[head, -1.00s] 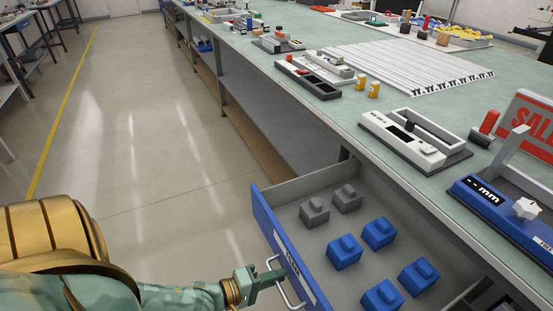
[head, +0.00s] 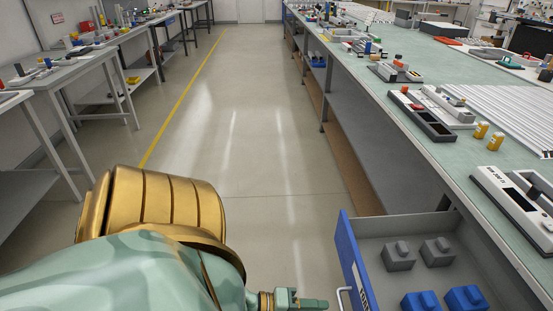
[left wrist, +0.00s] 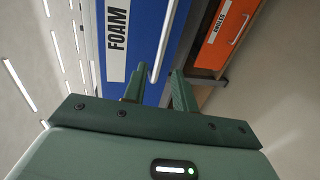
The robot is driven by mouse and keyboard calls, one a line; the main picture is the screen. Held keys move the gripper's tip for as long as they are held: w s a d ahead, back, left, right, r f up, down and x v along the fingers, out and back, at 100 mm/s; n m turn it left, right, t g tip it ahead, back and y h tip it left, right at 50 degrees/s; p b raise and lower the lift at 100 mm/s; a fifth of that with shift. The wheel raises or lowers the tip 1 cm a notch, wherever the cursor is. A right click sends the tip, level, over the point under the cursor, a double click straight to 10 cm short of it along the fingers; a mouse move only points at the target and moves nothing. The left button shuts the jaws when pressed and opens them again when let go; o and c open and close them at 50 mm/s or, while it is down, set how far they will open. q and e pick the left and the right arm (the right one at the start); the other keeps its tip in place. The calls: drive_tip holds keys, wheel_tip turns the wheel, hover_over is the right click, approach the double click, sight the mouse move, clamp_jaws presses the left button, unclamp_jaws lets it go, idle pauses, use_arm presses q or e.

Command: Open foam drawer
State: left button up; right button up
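The drawer marked FOAM stands pulled out from under the bench, its blue front (head: 352,262) facing left in the head view. Inside are grey blocks (head: 398,256) and blue blocks (head: 421,302). Its pale bar handle (head: 342,297) is cut by the bottom edge. My left gripper (head: 314,303) is just left of the handle, with a small gap in the head view. In the left wrist view, the fingers of my left gripper (left wrist: 158,82) are apart, with the handle (left wrist: 162,45) in front of the gap between them. My right gripper is out of view.
An orange drawer (left wrist: 228,35) shows beside the blue front in the left wrist view. The green-topped bench (head: 420,110) runs along the right with devices on it. Grey side tables (head: 60,85) stand at left. The floor between (head: 230,130) is clear.

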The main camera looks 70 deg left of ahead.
use_arm(q)
drive_tip(key=p+v, duration=0.1)
drive_tip(key=v, duration=0.8)
drive_tip(key=shift+p, duration=0.3)
